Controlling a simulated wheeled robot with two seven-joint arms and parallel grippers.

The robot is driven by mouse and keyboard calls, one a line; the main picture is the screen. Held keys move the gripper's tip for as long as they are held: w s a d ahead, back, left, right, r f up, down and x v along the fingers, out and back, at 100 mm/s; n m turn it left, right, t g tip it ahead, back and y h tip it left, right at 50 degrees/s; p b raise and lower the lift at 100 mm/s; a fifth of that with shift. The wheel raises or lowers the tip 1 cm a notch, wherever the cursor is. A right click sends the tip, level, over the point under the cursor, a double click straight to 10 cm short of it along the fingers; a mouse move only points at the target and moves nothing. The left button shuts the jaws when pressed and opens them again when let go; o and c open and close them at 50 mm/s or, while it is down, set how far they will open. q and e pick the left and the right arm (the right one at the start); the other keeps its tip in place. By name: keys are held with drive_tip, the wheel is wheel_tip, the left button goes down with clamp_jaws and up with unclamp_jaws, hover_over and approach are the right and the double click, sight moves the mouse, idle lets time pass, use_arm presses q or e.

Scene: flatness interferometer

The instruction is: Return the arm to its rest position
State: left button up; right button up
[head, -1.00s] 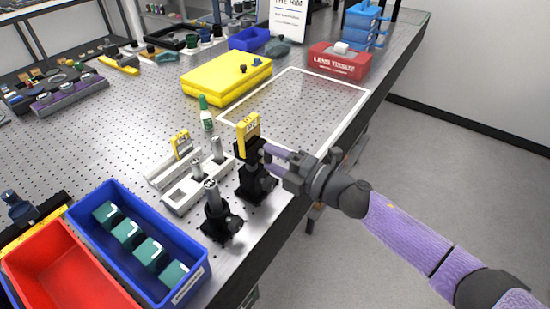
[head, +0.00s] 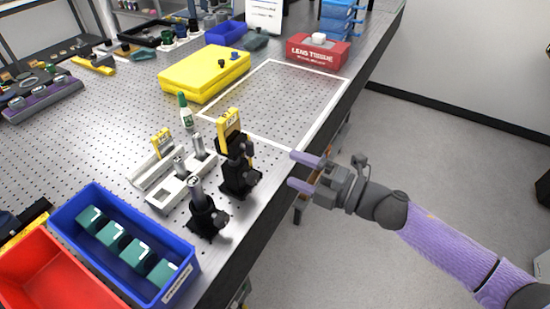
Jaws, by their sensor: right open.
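My right arm comes in from the lower right in the head view. Its gripper (head: 297,172) is open and empty, with two purple fingers pointing left. It hangs at the table's right edge, to the right of a black post mount (head: 240,178) and apart from it. A yellow-framed part (head: 229,124) stands upright on that mount. My left gripper does not show.
The perforated optical table (head: 110,125) holds a black post holder (head: 205,213), a grey rack (head: 182,188), a green bottle (head: 186,110), a yellow case (head: 205,73), a blue bin (head: 65,225) with teal blocks and a red bin (head: 35,265). A white-outlined area (head: 285,100) is clear. Open floor lies right.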

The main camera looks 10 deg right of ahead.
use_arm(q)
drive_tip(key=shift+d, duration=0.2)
use_arm(e)
drive_tip(key=shift+s+d, duration=0.2)
drive_tip(key=shift+d, duration=0.1)
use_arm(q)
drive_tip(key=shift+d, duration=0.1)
